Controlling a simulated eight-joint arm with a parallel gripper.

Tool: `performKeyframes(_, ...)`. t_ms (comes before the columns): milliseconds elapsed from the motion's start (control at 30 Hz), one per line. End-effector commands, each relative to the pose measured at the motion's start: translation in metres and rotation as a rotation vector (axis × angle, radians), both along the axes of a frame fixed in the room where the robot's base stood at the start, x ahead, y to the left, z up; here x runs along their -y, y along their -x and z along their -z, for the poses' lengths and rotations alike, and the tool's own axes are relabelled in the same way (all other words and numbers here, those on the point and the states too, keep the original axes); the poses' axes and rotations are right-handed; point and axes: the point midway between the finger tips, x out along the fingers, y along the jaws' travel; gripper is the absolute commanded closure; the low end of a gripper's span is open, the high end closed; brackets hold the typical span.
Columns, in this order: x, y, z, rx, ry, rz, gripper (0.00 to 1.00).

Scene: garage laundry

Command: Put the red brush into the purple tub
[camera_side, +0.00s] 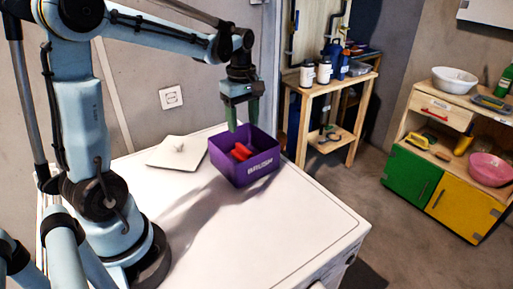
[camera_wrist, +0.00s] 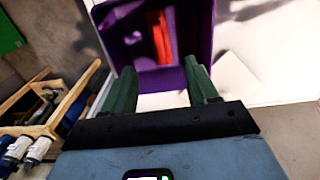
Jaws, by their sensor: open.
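The purple tub (camera_side: 258,172) stands on the white work top, with white lettering on its front wall. The red brush (camera_side: 240,151) lies inside the tub. In the wrist view the tub (camera_wrist: 203,32) shows at the top, with the red brush (camera_wrist: 158,38) on its floor near one wall. My gripper (camera_side: 242,113) is above the tub, pointing down, with its green fingers apart. In the wrist view the fingers (camera_wrist: 163,90) are spread with nothing between them, and the brush lies beyond them, apart from them.
A pale flat sheet (camera_side: 165,158) with a small item on it lies left of the tub. The front of the white top (camera_side: 270,235) is clear. A wooden stand with bottles (camera_side: 323,72) and a cabinet with a pink bowl (camera_side: 490,168) are off to the right.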

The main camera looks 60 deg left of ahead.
Motion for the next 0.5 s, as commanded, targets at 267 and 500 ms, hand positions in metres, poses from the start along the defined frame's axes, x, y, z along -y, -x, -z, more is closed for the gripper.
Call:
performKeyframes(267, 0.028, 0.009, -0.015, 0.088, -0.041, 0.257, 0.42)
performKeyframes(500, 0.081, 0.032, -0.025, 0.268, -0.177, 0.807, 0.42)
